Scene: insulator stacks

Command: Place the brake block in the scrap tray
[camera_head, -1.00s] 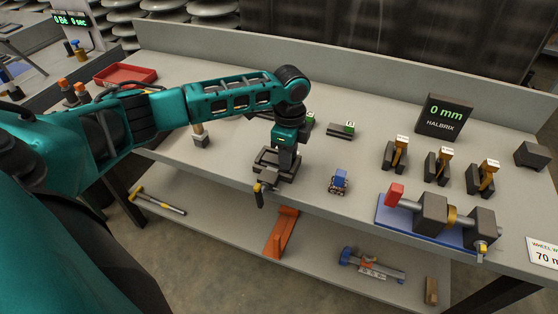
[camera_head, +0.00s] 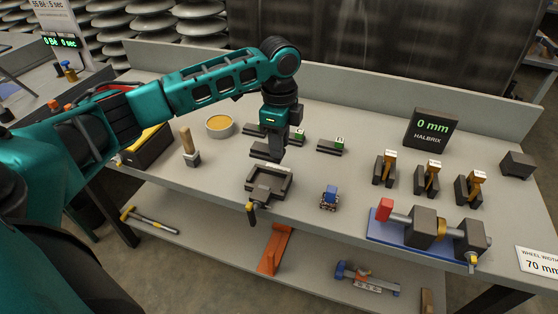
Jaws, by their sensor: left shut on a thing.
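My left gripper (camera_head: 274,147) points down above the dark clamp frame (camera_head: 284,190) and is shut on a dark block, apparently the brake block (camera_head: 260,151). The block is above the frame, apart from it; the fingers hide part of it. The red tray (camera_head: 118,88), which may be the scrap tray, is at the far left, mostly hidden behind my left arm. My right gripper is out of view.
A wood-handled brush (camera_head: 188,147), a round tin (camera_head: 219,126) and a dark box (camera_head: 148,147) stand to the left. A small blue-topped item (camera_head: 329,198), several clamps (camera_head: 384,168) and a blue-based fixture (camera_head: 425,237) stand to the right. A back panel borders the bench.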

